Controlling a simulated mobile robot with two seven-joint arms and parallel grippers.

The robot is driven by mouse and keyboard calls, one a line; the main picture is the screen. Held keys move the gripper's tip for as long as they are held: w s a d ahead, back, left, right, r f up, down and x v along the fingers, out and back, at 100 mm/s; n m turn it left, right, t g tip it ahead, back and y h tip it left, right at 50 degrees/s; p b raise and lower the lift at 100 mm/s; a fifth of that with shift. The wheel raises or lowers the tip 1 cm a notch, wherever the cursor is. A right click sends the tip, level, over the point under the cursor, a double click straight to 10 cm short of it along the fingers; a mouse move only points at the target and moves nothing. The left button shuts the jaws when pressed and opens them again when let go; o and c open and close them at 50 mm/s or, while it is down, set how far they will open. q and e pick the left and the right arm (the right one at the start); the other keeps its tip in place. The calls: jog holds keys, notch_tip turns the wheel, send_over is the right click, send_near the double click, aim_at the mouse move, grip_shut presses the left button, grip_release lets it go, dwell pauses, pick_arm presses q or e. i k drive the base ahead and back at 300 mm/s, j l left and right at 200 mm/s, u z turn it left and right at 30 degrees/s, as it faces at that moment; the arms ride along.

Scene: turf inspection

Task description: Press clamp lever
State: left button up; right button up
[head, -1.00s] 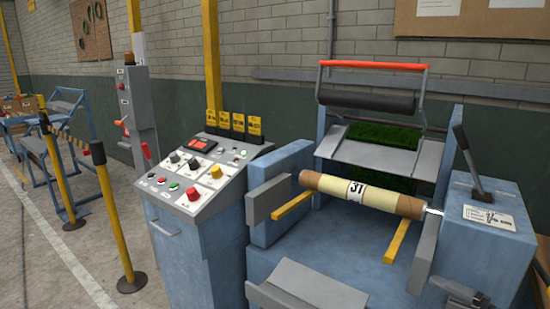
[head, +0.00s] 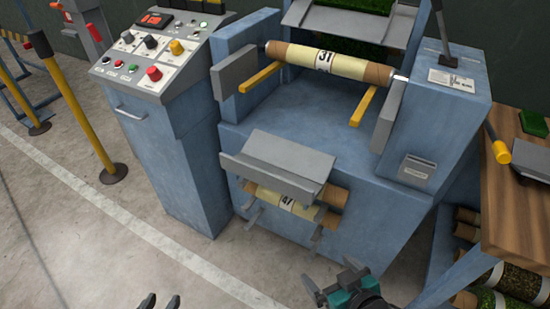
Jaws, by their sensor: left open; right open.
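A lever (head: 444,37) with a dark grey shaft stands upright on the blue housing at the right of the machine, beside a white label plate (head: 451,80); its top end is cut off by the picture edge. I take it to be the clamp lever. A roll (head: 318,62) marked 31 lies across the machine left of that housing. My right gripper (head: 332,279), with a teal body, is open and empty at the bottom, well below and left of the lever. My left gripper (head: 160,302) shows only its dark fingertips at the bottom edge, apart and empty.
A control panel (head: 150,50) with knobs stands at the left. A grey tray (head: 277,160) juts from the machine's front above more rolls (head: 290,207). A yellow-ended handle (head: 497,145) and a wooden table (head: 515,200) are at the right.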

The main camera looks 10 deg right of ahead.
aim_at(438, 6)
jog(key=z, duration=1.3)
